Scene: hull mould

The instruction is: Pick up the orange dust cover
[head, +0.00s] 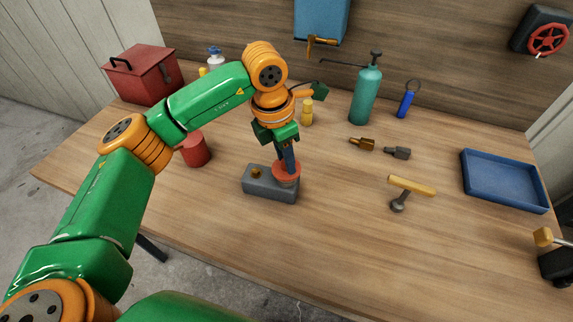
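The orange dust cover (284,176) is a small round red-orange piece on the right part of a grey block (262,187), near the middle of the table. My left gripper (290,168) points down from above, with its dark fingers right at the top of the cover. The fingers overlap and partly hide it. They are too small and too close together to tell whether they are open or shut on it. I do not see my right gripper.
A red cylinder (195,149) stands left of the block. A yellow bottle (307,112) and a teal sprayer (365,95) stand behind. A yellow-handled tool (411,186) lies to the right, before a blue tray (504,181). The front middle of the table is clear.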

